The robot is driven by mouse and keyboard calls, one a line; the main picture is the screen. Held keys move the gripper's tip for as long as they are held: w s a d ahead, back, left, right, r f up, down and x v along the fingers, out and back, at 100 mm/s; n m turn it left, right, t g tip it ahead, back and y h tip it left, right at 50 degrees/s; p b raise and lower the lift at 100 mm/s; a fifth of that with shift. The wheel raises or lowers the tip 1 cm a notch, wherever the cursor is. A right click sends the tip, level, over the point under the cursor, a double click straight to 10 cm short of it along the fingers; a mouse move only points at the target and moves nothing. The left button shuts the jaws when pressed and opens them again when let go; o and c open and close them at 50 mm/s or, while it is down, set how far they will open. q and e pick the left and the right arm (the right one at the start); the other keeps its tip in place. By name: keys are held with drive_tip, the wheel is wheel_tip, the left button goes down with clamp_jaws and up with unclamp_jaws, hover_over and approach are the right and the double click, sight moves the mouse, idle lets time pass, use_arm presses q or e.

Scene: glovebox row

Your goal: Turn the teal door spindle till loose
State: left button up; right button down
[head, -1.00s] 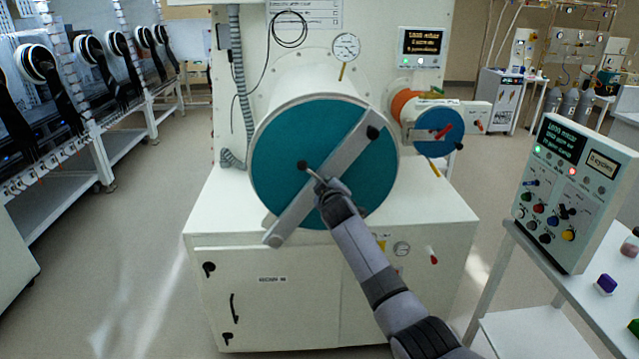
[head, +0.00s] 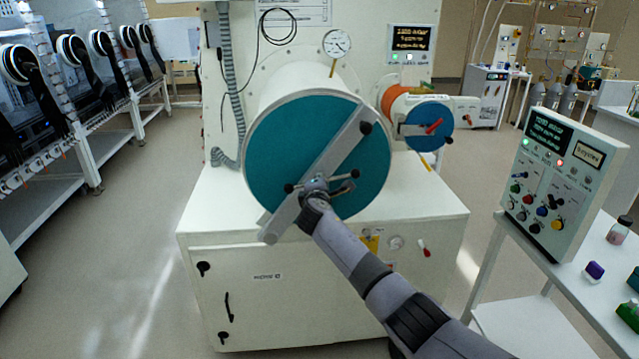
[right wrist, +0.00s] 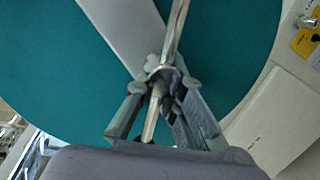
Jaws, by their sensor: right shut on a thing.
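The round teal door (head: 275,140) closes the end of a large white cylinder; it also fills much of the right wrist view (right wrist: 60,85). A grey bar (head: 340,145) crosses its face diagonally, with a dark knob at the upper end. The spindle handle, a thin metal rod (head: 342,176) with dark ball ends, lies nearly level across the door's lower middle. My right gripper (head: 314,186) is at this rod. In the right wrist view its fingers (right wrist: 160,88) are shut around the rod (right wrist: 177,30). The spindle's hub is mostly hidden behind the gripper. My left gripper is out of view.
A smaller blue door (head: 428,124) with a red handle is to the right of the teal one. A control box (head: 560,185) stands on a white side table (head: 580,285) at the right. Gloveboxes line the left side. The floor (head: 130,270) between is clear.

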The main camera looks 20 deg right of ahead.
drive_tip(key=n, duration=0.3)
drive_tip(key=shift+f+h+b, duration=0.3)
drive_tip(key=shift+h+b, duration=0.05)
drive_tip(key=shift+h, duration=0.05)
drive_tip(key=n, duration=0.3)
drive_tip(key=shift+d+f+t+h, duration=0.1)
drive_tip(key=shift+t+h, duration=0.2)
drive_tip(key=shift+h, duration=0.1)
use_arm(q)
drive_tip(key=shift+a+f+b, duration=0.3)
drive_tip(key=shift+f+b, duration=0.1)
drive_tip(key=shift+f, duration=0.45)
use_arm(e)
drive_tip(key=shift+s+f+n+t, duration=0.1)
drive_tip(key=shift+n+t, duration=0.2)
drive_tip(key=shift+n, duration=1.1)
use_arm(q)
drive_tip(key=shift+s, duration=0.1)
use_arm(e)
drive_tip(key=shift+d+f, duration=0.1)
drive_tip(key=c, duration=1.7)
unclamp_jaws()
drive_tip(key=shift+r, duration=0.2)
drive_tip(key=shift+o, duration=0.2)
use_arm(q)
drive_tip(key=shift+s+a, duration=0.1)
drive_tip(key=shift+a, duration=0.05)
use_arm(e)
drive_tip(key=v, duration=1.2)
